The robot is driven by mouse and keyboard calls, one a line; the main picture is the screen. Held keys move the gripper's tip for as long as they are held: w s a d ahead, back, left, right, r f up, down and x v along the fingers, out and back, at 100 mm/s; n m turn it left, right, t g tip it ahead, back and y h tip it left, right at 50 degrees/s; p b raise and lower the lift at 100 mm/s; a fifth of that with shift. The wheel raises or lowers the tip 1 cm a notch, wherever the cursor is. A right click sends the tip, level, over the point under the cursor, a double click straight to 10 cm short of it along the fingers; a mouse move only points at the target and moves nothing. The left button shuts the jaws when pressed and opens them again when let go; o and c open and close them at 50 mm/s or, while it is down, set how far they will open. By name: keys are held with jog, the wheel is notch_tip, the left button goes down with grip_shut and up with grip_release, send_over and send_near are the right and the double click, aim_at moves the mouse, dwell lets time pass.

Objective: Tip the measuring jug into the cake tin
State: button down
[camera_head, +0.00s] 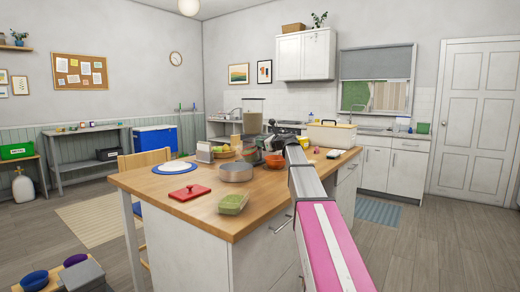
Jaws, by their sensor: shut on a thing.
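The cake tin (236,172) is a round, grey metal tin standing on the wooden island top, near its middle. My gripper (266,143) is a small dark shape at the far end of my arm, above the island, behind and to the right of the tin. It is shut on a small greyish thing (261,142), which seems to be the measuring jug. At this size I cannot make out the jug's tilt or contents. The gripper and arm partly hide that area.
On the island top (150,181), an orange bowl (274,162) stands right of the tin. A red lidded item (190,192) and a green container (232,204) lie in front. A blue-rimmed plate (174,167) is to the left. A tall dispenser (253,117) stands behind.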

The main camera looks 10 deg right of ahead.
jog(key=w+d+r+n+t+h, duration=0.1)
jog(key=w+d+r+h, duration=0.15)
jog(key=w, duration=0.85)
jog(key=s+a+f+n+h, duration=0.1)
jog(key=s+a+n, duration=0.1)
jog(key=a+n, duration=0.3)
jog(key=shift+s+a+n, duration=0.4)
jog(key=shift+n, duration=1.1)
jog(key=shift+h, duration=0.25)
jog(key=shift+s+a+r+n+h, duration=0.1)
jog(key=shift+s+a+n+h, duration=0.25)
jog(key=shift+a+n, duration=0.35)
jog(key=shift+a, duration=0.1)
dwell(2.1)
jog(key=shift+s+a+r+n, duration=0.2)
jog(key=shift+a+n, duration=0.1)
jog(key=shift+a, duration=0.1)
jog(key=shift+s+a+r+n, duration=0.1)
jog(key=shift+s+a+n, duration=0.1)
jog(key=shift+a+n, duration=0.15)
dwell(1.0)
